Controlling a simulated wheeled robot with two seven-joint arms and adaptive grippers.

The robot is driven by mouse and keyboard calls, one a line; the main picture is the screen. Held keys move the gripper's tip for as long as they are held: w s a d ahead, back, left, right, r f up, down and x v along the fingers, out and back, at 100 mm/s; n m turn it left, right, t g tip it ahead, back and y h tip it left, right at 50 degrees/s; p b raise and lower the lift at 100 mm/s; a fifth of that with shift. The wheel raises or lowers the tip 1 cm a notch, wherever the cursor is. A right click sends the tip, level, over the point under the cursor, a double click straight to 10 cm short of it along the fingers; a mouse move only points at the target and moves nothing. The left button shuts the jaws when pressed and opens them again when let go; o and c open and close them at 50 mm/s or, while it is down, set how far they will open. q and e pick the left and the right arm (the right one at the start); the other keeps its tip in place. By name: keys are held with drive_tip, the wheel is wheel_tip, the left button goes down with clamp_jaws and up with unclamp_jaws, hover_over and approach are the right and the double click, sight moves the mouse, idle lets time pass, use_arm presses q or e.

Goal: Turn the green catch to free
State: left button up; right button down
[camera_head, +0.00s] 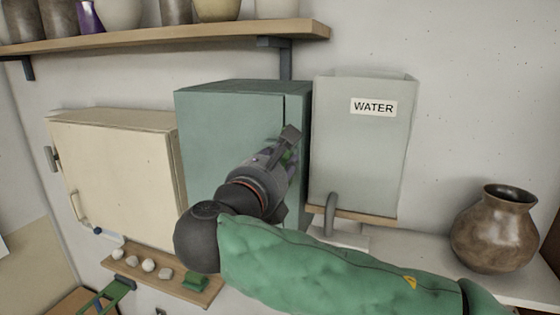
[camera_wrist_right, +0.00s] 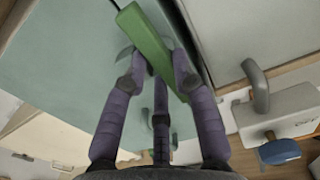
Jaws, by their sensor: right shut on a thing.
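The green catch (camera_wrist_right: 146,38) is a long green bar on the front of a teal cabinet (camera_head: 230,120). In the right wrist view it lies slanted, from upper left to lower right, between my gripper's fingers. My right gripper (camera_wrist_right: 155,72) is shut on the catch, with purple fingers on both sides of it. In the head view my right gripper (camera_head: 284,150) is at the right part of the cabinet front and hides most of the catch. My left gripper does not show in either view.
A grey container labelled WATER (camera_head: 362,150) with a grey tap (camera_head: 330,212) stands close right of the cabinet. A brown vase (camera_head: 495,228) is far right. A cream cabinet (camera_head: 115,175) is left. A small shelf (camera_head: 200,290) holds several stones. A wooden shelf (camera_head: 180,36) runs above.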

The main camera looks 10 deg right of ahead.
drive_tip(key=c, duration=1)
unclamp_jaws()
drive_tip(key=shift+w, duration=0.1)
drive_tip(key=v, duration=1.2)
